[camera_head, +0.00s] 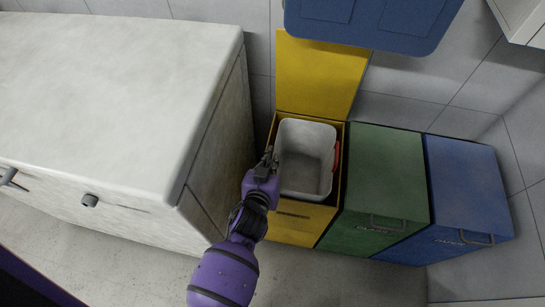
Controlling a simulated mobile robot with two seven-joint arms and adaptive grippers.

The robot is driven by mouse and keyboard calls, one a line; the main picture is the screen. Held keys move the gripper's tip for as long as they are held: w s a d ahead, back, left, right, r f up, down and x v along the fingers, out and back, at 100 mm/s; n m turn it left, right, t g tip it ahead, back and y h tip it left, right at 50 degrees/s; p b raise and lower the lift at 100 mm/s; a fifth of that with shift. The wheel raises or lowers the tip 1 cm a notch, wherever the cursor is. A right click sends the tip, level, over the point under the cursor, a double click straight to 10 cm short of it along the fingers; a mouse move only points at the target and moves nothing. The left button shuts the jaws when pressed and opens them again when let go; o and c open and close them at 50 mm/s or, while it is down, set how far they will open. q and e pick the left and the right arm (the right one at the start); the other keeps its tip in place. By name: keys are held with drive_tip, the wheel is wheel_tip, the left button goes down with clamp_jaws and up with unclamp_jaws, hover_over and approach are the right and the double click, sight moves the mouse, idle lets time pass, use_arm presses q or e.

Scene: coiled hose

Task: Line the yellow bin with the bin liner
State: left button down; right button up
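The yellow bin (296,229) stands at the left end of the bin row, with its yellow lid (318,75) raised against the wall. The bin liner (308,158), a pale grey open tub with a red handle on its right side, is upright within the bin's opening. How deep it sits is hard to tell. My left gripper (268,158) is at the liner's left rim, its dark fingers against or very close to it. The fingertips are small and partly hidden, so whether they pinch the rim is unclear. My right gripper is not in view.
A green bin (385,178) and a blue bin (466,190) stand closed to the right. A white-topped cabinet (110,90) fills the left, close to the yellow bin. A blue panel (375,22) hangs above. The floor in front is clear.

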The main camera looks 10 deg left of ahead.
use_arm(q)
drive_tip(key=shift+f, duration=0.3)
drive_tip(key=c, duration=1.9)
unclamp_jaws()
drive_tip(key=shift+o, duration=0.2)
drive_tip(key=shift+a, duration=0.2)
drive_tip(key=shift+c, duration=0.2)
